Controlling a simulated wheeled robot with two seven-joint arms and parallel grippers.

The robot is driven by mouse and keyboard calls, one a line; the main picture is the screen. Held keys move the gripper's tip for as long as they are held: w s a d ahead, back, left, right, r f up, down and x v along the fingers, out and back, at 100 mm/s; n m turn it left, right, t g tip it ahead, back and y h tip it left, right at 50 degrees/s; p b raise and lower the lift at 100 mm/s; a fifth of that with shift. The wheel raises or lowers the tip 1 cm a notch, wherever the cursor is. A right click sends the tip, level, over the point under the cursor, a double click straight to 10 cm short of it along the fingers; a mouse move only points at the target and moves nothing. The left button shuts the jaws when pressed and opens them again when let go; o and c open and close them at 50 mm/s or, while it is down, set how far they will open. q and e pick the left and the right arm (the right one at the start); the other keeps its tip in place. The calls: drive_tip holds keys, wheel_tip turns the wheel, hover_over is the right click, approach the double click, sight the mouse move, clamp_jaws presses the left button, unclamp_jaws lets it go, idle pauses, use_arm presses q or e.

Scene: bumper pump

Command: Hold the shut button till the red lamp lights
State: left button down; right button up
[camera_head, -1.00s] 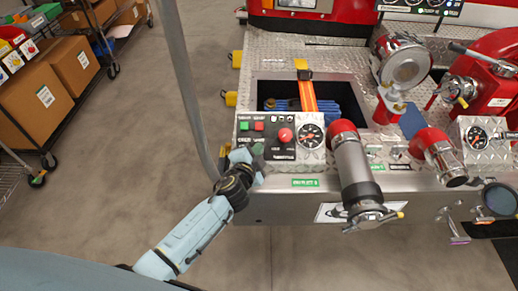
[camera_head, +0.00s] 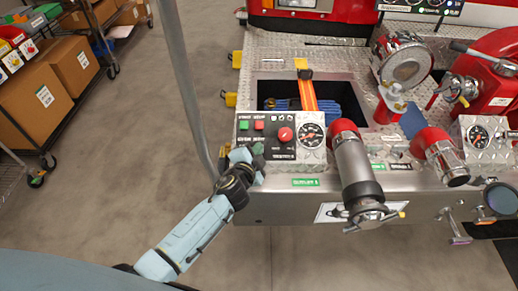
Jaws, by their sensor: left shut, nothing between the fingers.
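The control panel (camera_head: 283,148) is at the left end of the truck's bumper. It bears a green square (camera_head: 244,125) and a red square (camera_head: 259,125) in its upper row, and a round red knob (camera_head: 285,134). My left gripper (camera_head: 253,158) is shut and empty at the panel's lower left corner. A green button (camera_head: 257,148) shows just above its fingertips. The gripper hides part of the lower row, so I cannot tell whether it touches a button. I cannot tell which of the marks is the lamp or whether it is lit. My right gripper is not in view.
A gauge (camera_head: 311,136) sits right of the knob. A large pipe outlet (camera_head: 354,170) with a red collar juts forward beside it. An open well (camera_head: 345,95) with blue hose and an orange strap lies behind.

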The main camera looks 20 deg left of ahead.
use_arm(q)
drive_tip(key=shift+w+f+b, duration=0.25)
drive_tip(key=shift+f+b, duration=0.2)
drive_tip(key=shift+b, duration=0.05)
idle(0.5)
drive_tip(key=shift+r, duration=0.15)
idle(2.8)
drive_tip(key=shift+s+r+p, duration=0.45)
drive_tip(key=shift+r+p, duration=0.25)
drive_tip(key=shift+p, duration=0.15)
drive_tip(key=r+p, duration=0.1)
drive_tip(key=s+r+p, duration=0.1)
drive_tip(key=r, duration=0.1)
drive_tip(key=s+r+p, duration=0.1)
drive_tip(key=p, duration=0.1)
drive_tip(key=shift+s+d+r, duration=0.15)
drive_tip(key=shift+s+d, duration=0.1)
drive_tip(key=shift+d, duration=0.15)
